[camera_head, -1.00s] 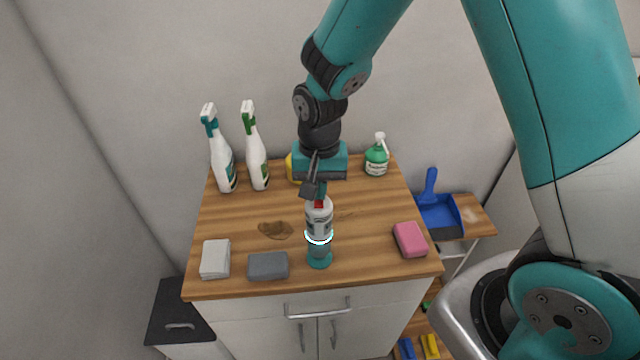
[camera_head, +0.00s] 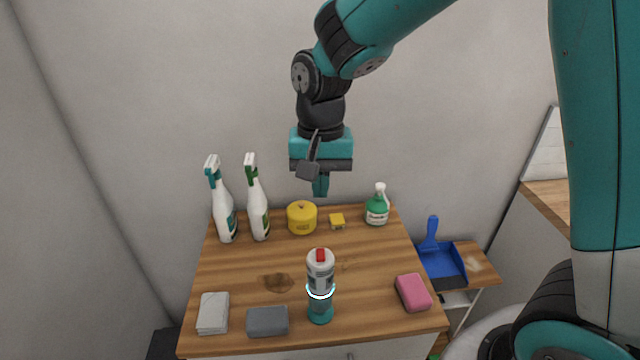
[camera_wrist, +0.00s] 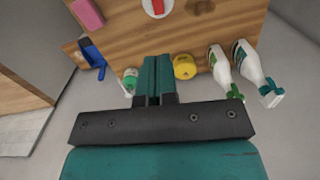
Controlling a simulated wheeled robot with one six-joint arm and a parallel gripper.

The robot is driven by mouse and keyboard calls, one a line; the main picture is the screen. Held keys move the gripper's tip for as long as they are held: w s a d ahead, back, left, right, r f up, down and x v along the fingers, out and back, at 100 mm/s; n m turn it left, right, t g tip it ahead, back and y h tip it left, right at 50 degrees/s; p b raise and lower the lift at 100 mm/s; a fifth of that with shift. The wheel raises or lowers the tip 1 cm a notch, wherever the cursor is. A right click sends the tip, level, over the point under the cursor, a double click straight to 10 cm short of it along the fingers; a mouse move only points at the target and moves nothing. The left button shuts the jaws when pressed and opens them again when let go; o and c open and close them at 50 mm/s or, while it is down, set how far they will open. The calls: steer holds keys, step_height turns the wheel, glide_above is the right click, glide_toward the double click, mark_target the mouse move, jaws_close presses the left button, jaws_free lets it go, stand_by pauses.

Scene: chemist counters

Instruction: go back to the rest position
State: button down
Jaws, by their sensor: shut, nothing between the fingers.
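My gripper (camera_head: 320,187) hangs in the air above the back of the wooden counter, pointing down, and its fingers are together with nothing between them. In the wrist view the shut fingers (camera_wrist: 157,80) show over the counter's back edge.
Two white spray bottles (camera_head: 223,207) (camera_head: 257,203), a yellow pot (camera_head: 301,218), a small yellow block (camera_head: 337,221) and a green spray bottle (camera_head: 377,207) line the back. White (camera_head: 213,313), grey (camera_head: 267,321) and pink (camera_head: 413,292) blocks lie in front. A blue dustpan (camera_head: 442,262) is at right.

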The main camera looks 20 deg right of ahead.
steer(key=s+a+n+y+b, duration=0.2)
steer(key=s+n+b, duration=0.2)
steer(key=s, duration=0.5)
steer(key=s+a+f+n+y+b, duration=0.1)
steer(key=s+a+n+b, duration=0.2)
steer(key=s+n, duration=0.4)
steer(key=s, duration=0.3)
steer(key=shift+f+n+y+b, duration=0.2)
steer(key=shift+n+y+b, duration=0.2)
